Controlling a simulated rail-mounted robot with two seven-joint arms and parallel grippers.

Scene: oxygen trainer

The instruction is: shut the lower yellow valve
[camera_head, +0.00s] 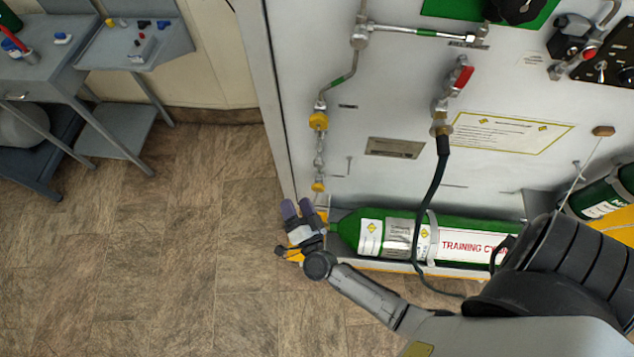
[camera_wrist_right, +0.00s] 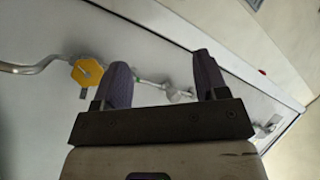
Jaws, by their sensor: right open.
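The lower yellow valve (camera_head: 318,186) is on the thin metal pipe at the left of the panel, just above the end of the green cylinder. The upper yellow valve (camera_head: 318,121) is higher on the same pipe. My right gripper (camera_head: 298,208) is open and empty, just below and left of the lower valve, apart from it as far as I can tell. In the right wrist view, a yellow hexagonal valve knob (camera_wrist_right: 87,72) shows left of my open fingers (camera_wrist_right: 161,68), outside the gap; I cannot tell which valve it is. My left gripper is out of view.
The green training cylinder (camera_head: 375,232) lies along the panel's foot, right of my gripper. A black hose (camera_head: 432,195) hangs in front of it from a red-handled valve (camera_head: 462,77). Grey workbenches (camera_head: 140,45) stand at upper left. The floor at left is clear.

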